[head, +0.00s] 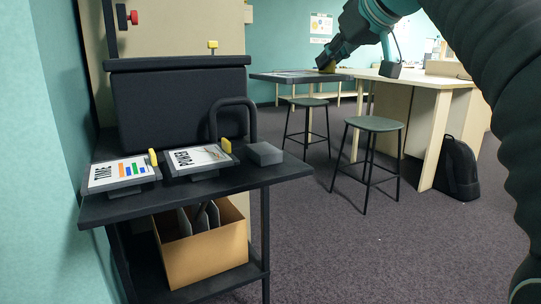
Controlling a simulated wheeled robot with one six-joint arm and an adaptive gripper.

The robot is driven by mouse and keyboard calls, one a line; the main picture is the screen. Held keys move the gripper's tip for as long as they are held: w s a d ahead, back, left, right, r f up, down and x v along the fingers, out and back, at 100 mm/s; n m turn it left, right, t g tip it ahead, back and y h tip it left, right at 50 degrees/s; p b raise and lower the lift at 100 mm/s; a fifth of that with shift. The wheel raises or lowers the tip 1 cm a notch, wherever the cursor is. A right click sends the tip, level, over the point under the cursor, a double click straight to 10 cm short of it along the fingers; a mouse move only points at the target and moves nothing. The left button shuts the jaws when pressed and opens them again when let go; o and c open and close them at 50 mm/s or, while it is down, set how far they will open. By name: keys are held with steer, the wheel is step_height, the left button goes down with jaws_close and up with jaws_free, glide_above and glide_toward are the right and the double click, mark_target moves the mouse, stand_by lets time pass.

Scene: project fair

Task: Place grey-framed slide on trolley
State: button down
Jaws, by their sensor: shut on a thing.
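My gripper (328,66) is at the upper middle of the head view, shut on a yellow tab at the right end of a flat slide. This slide (290,76) has a dark grey frame and is held about level in the air; its face is seen too edge-on to read. The trolley (262,178) is dark, with two shelves, at the left and nearer the camera. My gripper and the held slide are apart from it, up and to the right.
On the trolley's top lie a "TIME" slide (120,174), a "POWER" slide (197,159) and a grey block (264,154). A cardboard box (205,256) sits below. Stools (375,124), a wooden table (420,79) and a backpack (457,168) stand right. The middle floor is clear.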

steer(key=w+d+f+b, duration=0.2)
steer(key=w+f, duration=0.3)
steer(key=f, duration=0.2)
steer(key=shift+w+a+f+b, duration=0.4)
steer(key=shift+w+a+f, duration=0.65)
steer(key=shift+a+f, duration=0.65)
steer(key=shift+w+a+f+b, duration=0.45)
steer(key=shift+w+a+f, duration=0.55)
steer(key=shift+a+f, duration=0.7)
steer(key=shift+w+a+f+b, duration=0.4)
steer(key=shift+w+a+f, duration=0.65)
steer(key=shift+a+f, duration=0.65)
steer(key=shift+f, duration=0.1)
steer(key=shift+f, duration=0.15)
steer(key=c, duration=1.2)
jaws_free()
steer(key=shift+c, duration=0.2)
steer(key=shift+r, duration=0.2)
steer(key=v, duration=1.2)
steer(key=shift+p, duration=0.45)
